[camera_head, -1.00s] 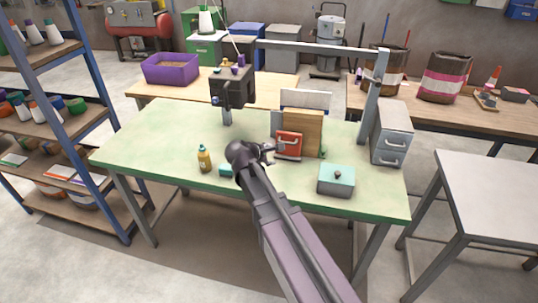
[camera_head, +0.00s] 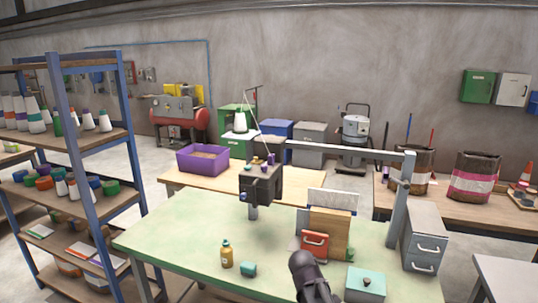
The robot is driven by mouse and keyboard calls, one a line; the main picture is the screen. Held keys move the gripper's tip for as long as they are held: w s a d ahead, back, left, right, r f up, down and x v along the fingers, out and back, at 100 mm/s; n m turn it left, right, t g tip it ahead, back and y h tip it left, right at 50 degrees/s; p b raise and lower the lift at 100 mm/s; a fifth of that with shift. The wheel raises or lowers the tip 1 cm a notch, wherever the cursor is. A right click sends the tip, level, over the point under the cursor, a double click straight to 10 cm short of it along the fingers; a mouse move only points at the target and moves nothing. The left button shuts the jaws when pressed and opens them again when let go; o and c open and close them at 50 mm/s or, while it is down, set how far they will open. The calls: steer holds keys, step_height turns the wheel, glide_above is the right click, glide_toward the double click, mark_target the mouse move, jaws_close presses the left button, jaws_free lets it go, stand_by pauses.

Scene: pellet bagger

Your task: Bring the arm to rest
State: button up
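My arm (camera_head: 312,280) reaches up from the bottom edge in the camera_head view, with its dark rounded wrist over the front of the green table (camera_head: 185,240). My gripper's fingers cannot be made out now; the wrist and the picture edge hide them. Close behind the wrist stand a red box with a handle (camera_head: 314,244) and a wooden board (camera_head: 330,228). A teal piece (camera_head: 248,269) lies to the left of the wrist, and a teal-lidded box (camera_head: 366,283) stands to its right.
A yellow bottle (camera_head: 227,255) stands on the table's front left. A black machine head (camera_head: 261,186) and a grey frame post (camera_head: 400,205) rise behind. A grey drawer cabinet (camera_head: 425,238) stands at the right. A blue shelf rack (camera_head: 80,170) is at the left. The table's left part is clear.

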steer(key=s+d+f+m+g+y, duration=0.1)
steer(key=s+f+m+g+y, duration=0.1)
steer(key=s+m, duration=0.5)
steer(key=s+g+y, duration=0.1)
steer(key=s+y, duration=0.1)
steer(key=s, duration=0.1)
steer(key=shift+m+y, duration=0.3)
steer(key=shift+w, duration=0.1)
stand_by(1.2)
